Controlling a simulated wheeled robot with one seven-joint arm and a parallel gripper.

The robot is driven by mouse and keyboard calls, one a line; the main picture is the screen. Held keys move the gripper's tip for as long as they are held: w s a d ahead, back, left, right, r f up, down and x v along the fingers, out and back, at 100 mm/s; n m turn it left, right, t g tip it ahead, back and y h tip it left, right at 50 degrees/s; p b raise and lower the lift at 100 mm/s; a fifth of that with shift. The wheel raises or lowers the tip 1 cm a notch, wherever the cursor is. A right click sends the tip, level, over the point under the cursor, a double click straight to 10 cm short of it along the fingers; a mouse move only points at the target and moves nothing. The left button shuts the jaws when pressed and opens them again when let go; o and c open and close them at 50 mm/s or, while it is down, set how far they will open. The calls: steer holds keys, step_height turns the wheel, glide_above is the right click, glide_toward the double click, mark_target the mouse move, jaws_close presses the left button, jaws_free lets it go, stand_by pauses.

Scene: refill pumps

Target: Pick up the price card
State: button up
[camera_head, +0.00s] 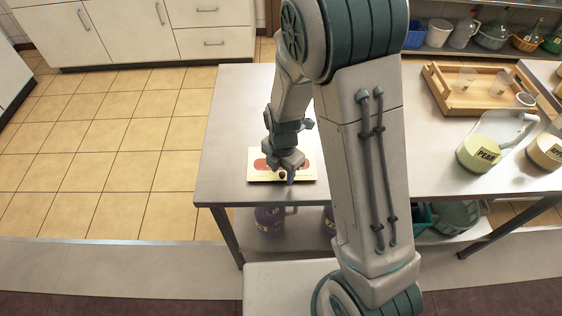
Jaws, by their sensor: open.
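The price card (256,174) is a small cream board with red shapes on it. It lies on the left part of the metal table, near the front edge. My gripper (287,176) hangs over the card, pointing down, and covers its middle. The gripper is open. The fingertips are small in this view, and I cannot tell whether they touch the card.
The metal table (228,132) is bare left of the card. A wooden tray (450,98) with cups and a jug labelled PEAR (482,153) stand on the right. A lower shelf holds purple jugs (270,219). My own arm hides the table's middle.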

steer(key=shift+f, duration=0.2)
steer(key=c, duration=0.9)
steer(key=shift+r, duration=0.1)
